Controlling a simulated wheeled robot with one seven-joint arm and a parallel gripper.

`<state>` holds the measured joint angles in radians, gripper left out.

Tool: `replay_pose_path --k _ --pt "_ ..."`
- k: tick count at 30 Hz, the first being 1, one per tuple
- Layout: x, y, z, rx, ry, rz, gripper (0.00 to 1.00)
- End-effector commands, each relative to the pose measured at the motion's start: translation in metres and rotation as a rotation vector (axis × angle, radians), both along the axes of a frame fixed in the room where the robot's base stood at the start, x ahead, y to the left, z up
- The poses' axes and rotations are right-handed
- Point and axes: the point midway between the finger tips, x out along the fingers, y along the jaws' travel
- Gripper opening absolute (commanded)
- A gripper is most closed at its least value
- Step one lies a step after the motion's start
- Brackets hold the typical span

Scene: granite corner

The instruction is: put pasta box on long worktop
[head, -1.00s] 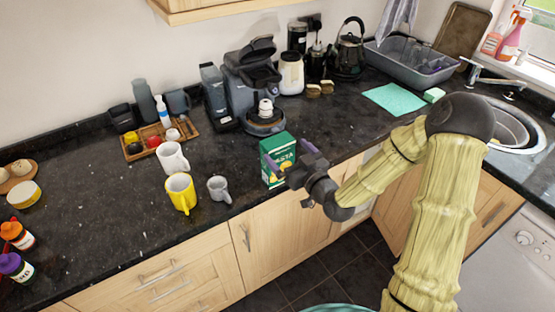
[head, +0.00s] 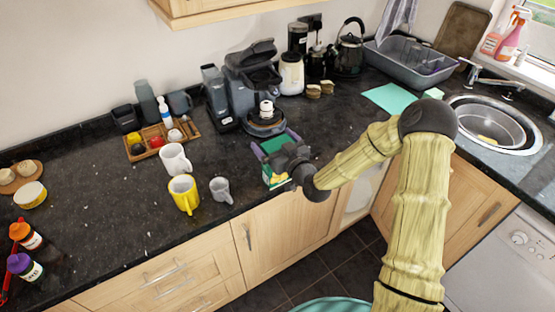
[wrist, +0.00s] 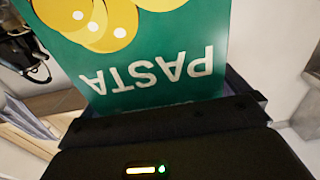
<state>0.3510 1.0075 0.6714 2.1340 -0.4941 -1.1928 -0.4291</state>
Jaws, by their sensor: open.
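The green pasta box (head: 277,142) stands upright on the dark speckled long worktop (head: 110,215), close to its front edge. My gripper (head: 277,151) is open at the box, with its fingers at the two sides of it. The gripper body hides much of the box's front in the head view. In the wrist view the box (wrist: 150,85) fills the upper middle, with its yellow pasta picture and the word PASTA upside down. Whether the fingers touch the box cannot be told.
A grey mug (head: 220,189), a yellow mug (head: 184,194) and a white mug (head: 174,158) stand left of the box. A coffee machine (head: 252,85) is behind it. Bare worktop lies to the far left and right of the box; the sink (head: 492,127) is at right.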

Motion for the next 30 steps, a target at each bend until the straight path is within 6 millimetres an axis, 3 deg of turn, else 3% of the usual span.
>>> replay_pose_path --k 15,27,30 --pt "-0.0002 0.0021 -0.0005 0.0 0.0 0.003 1.0" --pt "0.0001 0.0006 -0.0004 -0.001 -0.001 0.001 0.23" --pt "0.0004 0.0006 0.0009 0.0 -0.004 0.001 0.15"
